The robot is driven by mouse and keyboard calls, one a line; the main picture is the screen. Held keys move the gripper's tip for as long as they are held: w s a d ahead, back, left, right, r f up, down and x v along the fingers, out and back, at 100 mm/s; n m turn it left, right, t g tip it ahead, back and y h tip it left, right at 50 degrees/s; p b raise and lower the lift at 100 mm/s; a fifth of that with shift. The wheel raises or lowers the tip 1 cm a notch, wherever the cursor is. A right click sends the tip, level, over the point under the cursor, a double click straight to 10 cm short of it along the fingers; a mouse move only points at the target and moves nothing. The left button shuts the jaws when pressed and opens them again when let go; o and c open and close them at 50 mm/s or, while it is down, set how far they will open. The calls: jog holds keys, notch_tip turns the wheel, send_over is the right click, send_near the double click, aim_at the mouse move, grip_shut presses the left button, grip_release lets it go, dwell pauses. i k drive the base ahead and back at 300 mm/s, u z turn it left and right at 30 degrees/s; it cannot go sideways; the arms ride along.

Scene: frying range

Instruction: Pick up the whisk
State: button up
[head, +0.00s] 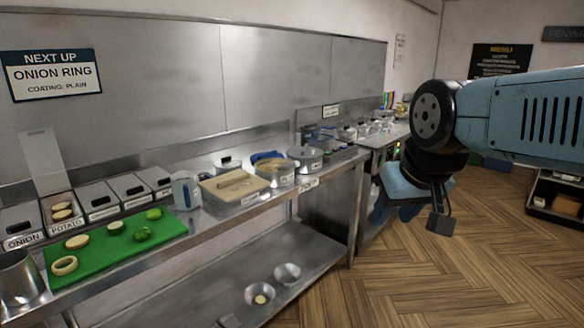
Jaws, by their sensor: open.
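I cannot make out a whisk in the head view. A tan batter pan (274,172) on the steel counter has something blue at its top, too small to identify. My gripper (405,206) hangs below my blue arm at the right, in front of the floor and the counter's far end. It is open and apart from everything on the counter. Its fingertips are hard to make out.
The steel counter (330,166) holds a green cutting board (100,262) with food pieces, lidded containers (131,190), a white jug (186,190), a beige box (233,188) and a lidded pot (305,157). Bowls (287,274) stand on the lower shelf.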

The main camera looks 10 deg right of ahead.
aim_at(294, 164)
jog(key=z, duration=0.45)
jog(key=i, duration=0.8)
jog(key=z, duration=0.45)
jog(key=i, duration=0.8)
jog(key=u, duration=0.55)
